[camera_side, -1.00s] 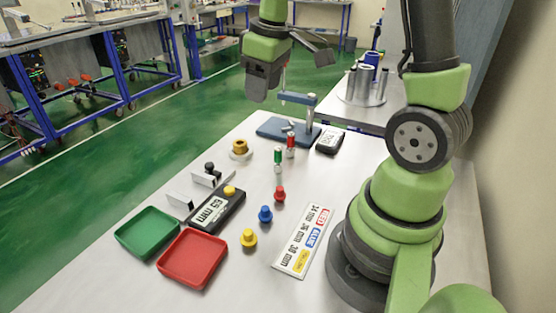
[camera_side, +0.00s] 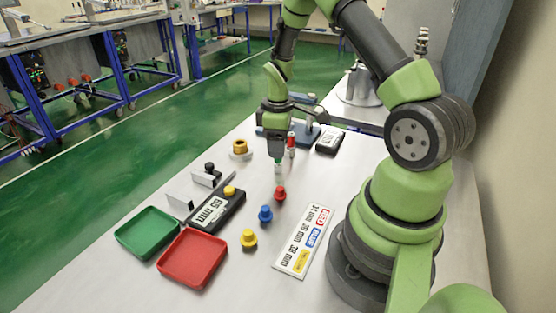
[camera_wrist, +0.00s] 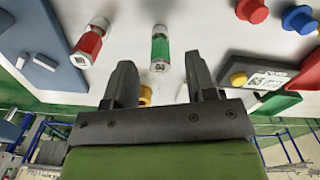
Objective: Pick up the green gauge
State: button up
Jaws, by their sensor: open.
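The green gauge (camera_wrist: 160,48) is a small cylinder with a green band and pale ends. In the wrist view it lies ahead of the gap between my gripper's fingertips (camera_wrist: 161,68). In the side view my gripper (camera_side: 274,153) is above the gauge (camera_side: 279,168) and hides its upper part. My gripper points down, open, with nothing held between its fingers. A red-banded gauge (camera_side: 291,146) stands close by at the back; in the wrist view it shows left of the green one (camera_wrist: 90,42).
A blue stand (camera_side: 309,131) and a dark gauge box (camera_side: 330,141) are behind. Red (camera_side: 280,194), blue (camera_side: 265,214) and yellow (camera_side: 248,238) knobs stand in front. A brass part (camera_side: 240,147) is to the left. Green (camera_side: 148,233) and red (camera_side: 193,258) trays lie front left.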

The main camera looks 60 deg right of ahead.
notch_tip(320, 180, down, 3)
jog(key=shift+r, duration=0.2)
grip_shut()
jog(key=shift+r, duration=0.1)
jog(key=r, duration=0.9)
jog(key=shift+w+d+r, duration=0.15)
jog(key=shift+w+r, duration=0.2)
jog(key=shift+w, duration=0.05)
jog(key=w+d, duration=0.1)
jog(key=w, duration=1)
jog(key=shift+w+d+f, duration=0.2)
jog(key=shift+w+d, duration=0.15)
